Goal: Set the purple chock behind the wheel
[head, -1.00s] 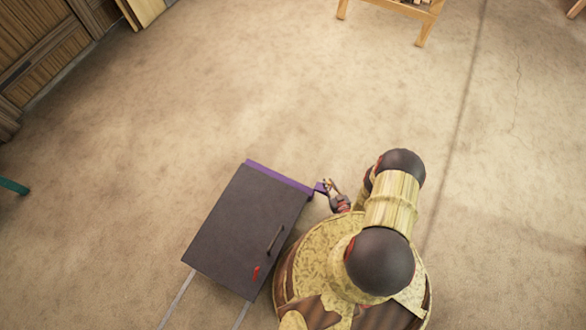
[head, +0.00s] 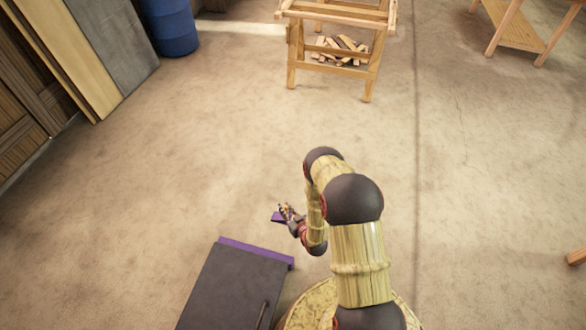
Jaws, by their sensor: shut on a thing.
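The purple chock (head: 278,217) is a small purple piece at the fingers of my gripper (head: 285,211), which is shut on it. My gripper partly covers it. It is beyond the far edge of a dark grey cart or box (head: 232,290) with a purple strip (head: 256,252) along that edge. A gap of floor shows between chock and strip. I cannot tell how high the chock is above the floor. No wheel shows clearly.
A wooden trestle stand (head: 333,48) with wood offcuts (head: 341,48) stands at the back. A blue barrel (head: 169,27) and leaning boards (head: 85,60) are at the back left. Open floor (head: 180,170) lies left and ahead.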

